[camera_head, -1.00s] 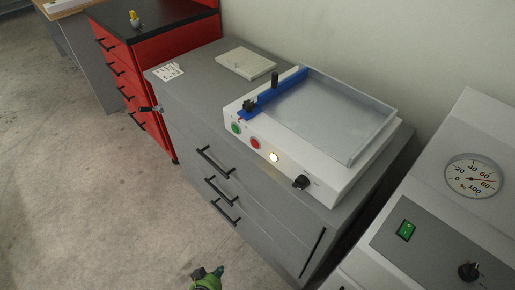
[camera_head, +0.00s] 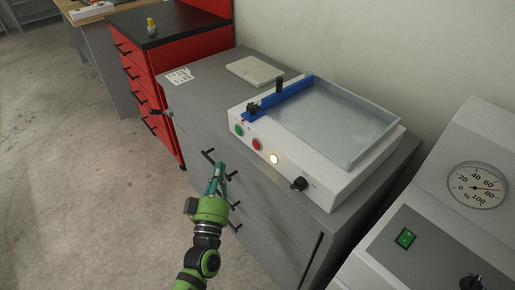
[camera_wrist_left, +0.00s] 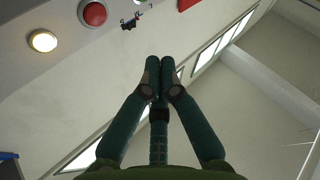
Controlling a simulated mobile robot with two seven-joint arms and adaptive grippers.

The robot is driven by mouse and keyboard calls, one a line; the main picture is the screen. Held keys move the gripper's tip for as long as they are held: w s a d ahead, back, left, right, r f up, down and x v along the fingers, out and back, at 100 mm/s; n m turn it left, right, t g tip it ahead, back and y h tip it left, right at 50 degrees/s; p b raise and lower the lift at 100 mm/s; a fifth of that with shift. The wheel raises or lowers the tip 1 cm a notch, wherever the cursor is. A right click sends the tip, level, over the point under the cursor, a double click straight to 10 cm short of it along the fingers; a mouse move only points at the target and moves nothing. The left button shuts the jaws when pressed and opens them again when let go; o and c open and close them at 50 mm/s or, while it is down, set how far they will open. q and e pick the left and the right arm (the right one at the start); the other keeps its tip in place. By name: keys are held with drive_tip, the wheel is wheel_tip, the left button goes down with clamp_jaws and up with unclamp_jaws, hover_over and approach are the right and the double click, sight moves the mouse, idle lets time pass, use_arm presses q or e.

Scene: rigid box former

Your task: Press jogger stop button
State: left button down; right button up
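The jogger (camera_head: 330,130) is a white machine with a blue guide bar and a shallow grey tray, standing on a grey cabinet. Its front face carries a green button (camera_head: 239,131), a red button (camera_head: 257,145), a lit white button (camera_head: 274,159) and a black knob (camera_head: 299,184). My left gripper (camera_head: 218,166) is below and left of the red button, in front of the cabinet drawers and apart from the jogger. In the left wrist view its fingertips (camera_wrist_left: 160,62) are together with nothing between them. The red button (camera_wrist_left: 93,14) and lit button (camera_wrist_left: 42,41) show there at upper left. My right gripper is out of view.
The grey cabinet (camera_head: 200,95) has black drawer handles close to my left gripper. A red drawer cabinet (camera_head: 165,65) stands at left. A white machine with a percent gauge (camera_head: 477,186) stands at right. The floor at left (camera_head: 70,200) is clear.

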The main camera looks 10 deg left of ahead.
sight(256, 145)
use_arm(q)
drive_tip(key=shift+a+r, duration=0.1)
drive_tip(key=shift+r, duration=0.1)
drive_tip(key=shift+w+d+b, duration=0.45)
drive_tip(key=shift+w+d, duration=0.45)
drive_tip(key=shift+w, duration=0.25)
drive_tip(key=shift+w+d+b, duration=0.45)
drive_tip(key=shift+w+d, duration=0.5)
drive_tip(key=shift+w, duration=0.25)
drive_tip(key=shift+w+d+b, duration=0.45)
drive_tip(key=shift+w+d, duration=0.45)
drive_tip(key=shift+w, duration=0.25)
drive_tip(key=shift+w+d, duration=0.1)
drive_tip(key=shift+w+d, duration=0.15)
drive_tip(key=shift+w, duration=0.05)
